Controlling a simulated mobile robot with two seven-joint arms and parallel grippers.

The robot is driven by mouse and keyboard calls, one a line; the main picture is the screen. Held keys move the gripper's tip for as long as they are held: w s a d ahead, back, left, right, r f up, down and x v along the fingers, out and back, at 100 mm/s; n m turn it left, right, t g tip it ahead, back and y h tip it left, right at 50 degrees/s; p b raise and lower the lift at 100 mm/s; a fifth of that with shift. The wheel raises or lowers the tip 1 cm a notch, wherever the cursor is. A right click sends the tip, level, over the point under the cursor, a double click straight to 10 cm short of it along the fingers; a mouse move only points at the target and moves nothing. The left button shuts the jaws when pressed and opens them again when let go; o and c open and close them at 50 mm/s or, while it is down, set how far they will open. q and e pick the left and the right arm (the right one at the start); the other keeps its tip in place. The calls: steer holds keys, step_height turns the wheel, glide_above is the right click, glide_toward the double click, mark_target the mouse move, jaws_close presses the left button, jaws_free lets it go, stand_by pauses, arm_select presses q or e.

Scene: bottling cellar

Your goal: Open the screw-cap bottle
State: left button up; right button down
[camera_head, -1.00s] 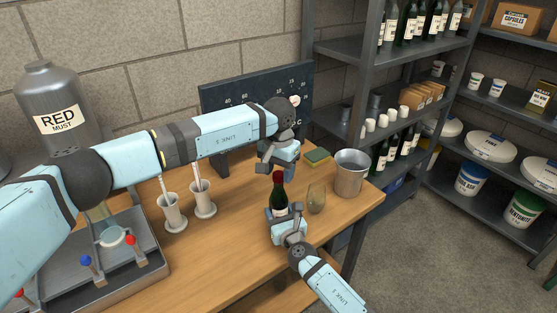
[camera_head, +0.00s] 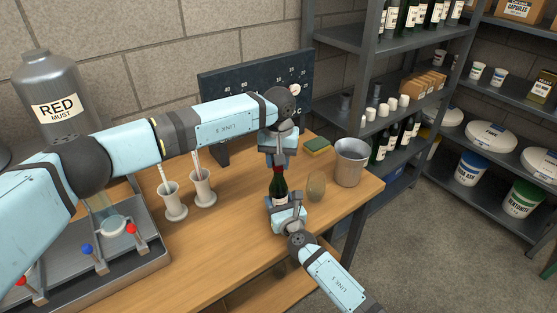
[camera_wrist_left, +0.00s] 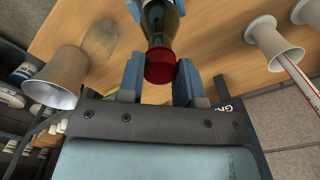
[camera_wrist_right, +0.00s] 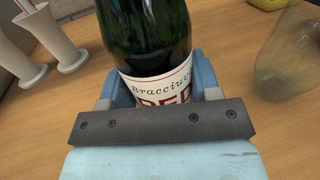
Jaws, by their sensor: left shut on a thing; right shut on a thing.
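The dark green screw-cap bottle (camera_head: 279,188) stands upright on the wooden table. Its red cap (camera_wrist_left: 160,67) shows clearly in the left wrist view. My left gripper (camera_head: 277,160) comes down from above and is shut on the cap, one finger on each side. It largely hides the cap in the head view. My right gripper (camera_head: 284,208) is shut around the lower bottle body, from the near side. The right wrist view shows its fingers on both sides of the white label (camera_wrist_right: 158,88).
An empty glass (camera_head: 316,186) stands just right of the bottle, with a metal bucket (camera_head: 350,163) behind it. A green-yellow sponge (camera_head: 317,145) lies at the back. Two white cylinders (camera_head: 203,188) stand left. Bare table lies left of the bottle.

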arm_select(q)
steer(key=n, duration=0.8)
steer(key=shift+n, duration=0.3)
steer(key=n, duration=1.2)
steer(key=shift+n, duration=0.3)
steer(key=n, duration=1.2)
steer(key=shift+n, duration=0.3)
steer(key=n, duration=0.4)
steer(key=shift+r, duration=0.1)
steer(key=n, duration=0.6)
steer(key=shift+n, duration=0.3)
steer(key=n, duration=0.5)
steer(key=shift+r, duration=0.15)
steer(key=shift+r, duration=0.95)
